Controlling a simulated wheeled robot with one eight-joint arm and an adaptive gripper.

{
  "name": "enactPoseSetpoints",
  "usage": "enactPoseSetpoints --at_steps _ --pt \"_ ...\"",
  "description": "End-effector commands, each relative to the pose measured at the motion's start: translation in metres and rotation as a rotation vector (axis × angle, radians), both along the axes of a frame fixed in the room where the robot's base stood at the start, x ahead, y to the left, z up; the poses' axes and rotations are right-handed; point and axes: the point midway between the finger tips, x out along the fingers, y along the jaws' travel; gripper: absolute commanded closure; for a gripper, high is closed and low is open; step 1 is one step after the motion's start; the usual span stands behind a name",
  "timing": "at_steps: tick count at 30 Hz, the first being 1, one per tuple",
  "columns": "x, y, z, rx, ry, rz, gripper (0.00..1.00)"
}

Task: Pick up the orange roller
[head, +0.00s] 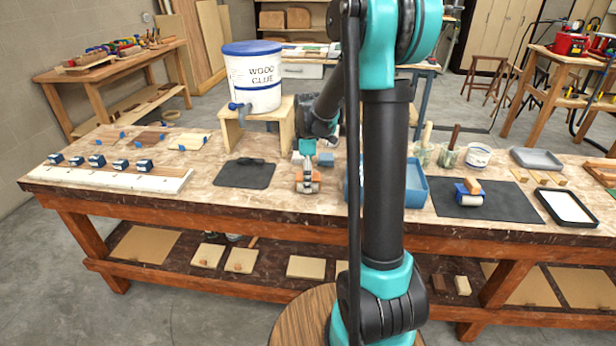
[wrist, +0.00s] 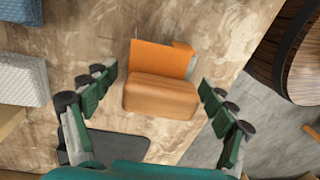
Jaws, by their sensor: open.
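The orange roller (head: 314,187) lies on the workbench (head: 210,197), right of a dark mat. In the wrist view, the roller (wrist: 162,82) shows as an orange block with a tan-orange front part, lying between my fingers. My gripper (wrist: 157,84) is open, with one green finger pad on each side of the roller and a visible gap to both. In the head view, my gripper (head: 308,158) is over the roller and covers its far end. Whether the fingertips reach down to the bench is hard to tell.
A dark mat (head: 245,174) lies left of the roller. A blue bin (head: 416,187) stands to the right, partly behind my arm. A glue bucket (head: 254,95) sits on a wooden stand behind. A blue roller (head: 468,197) lies on another dark mat, farther right.

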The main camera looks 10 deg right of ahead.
Motion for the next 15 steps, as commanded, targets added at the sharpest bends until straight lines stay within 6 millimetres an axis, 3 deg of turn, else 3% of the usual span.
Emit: enactPoseSetpoints --at_steps 8,15 --pt "-0.0005 0.0001 -0.0027 0.0 0.0 0.0 0.17" --pt "-0.0005 0.0 -0.0025 0.0 0.0 0.0 0.47"
